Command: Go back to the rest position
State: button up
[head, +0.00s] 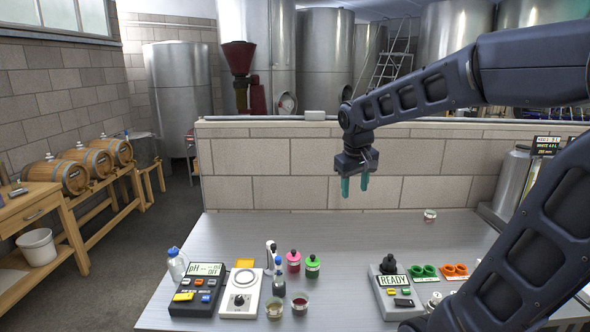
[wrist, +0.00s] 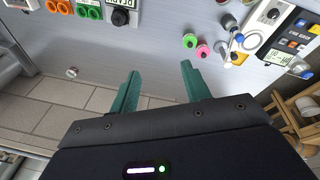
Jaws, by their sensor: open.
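My gripper (head: 355,186) hangs above the back part of the grey worktop (head: 330,240), in front of the low block wall. Its two green fingers point down and stand apart with nothing between them. In the wrist view my gripper (wrist: 162,82) also shows open and empty, over the worktop's back edge. No object touches the fingers.
A pH meter (head: 197,289), a stirrer plate (head: 243,292), pink (head: 294,262) and green (head: 312,266) bottles and small cups stand front left. A device reading READY (head: 394,281) and green (head: 424,272) and orange (head: 455,271) holders stand right. The worktop's middle is clear.

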jog(key=s+d+f+m+t, duration=0.2)
jog(key=s+d+m, duration=0.2)
jog(key=s+d, duration=0.7)
jog(key=shift+d+m+y, duration=0.2)
jog(key=shift+m+y, duration=0.2)
jog(key=shift+s+f, duration=0.1)
jog(key=shift+c, duration=0.5)
dwell(0.3)
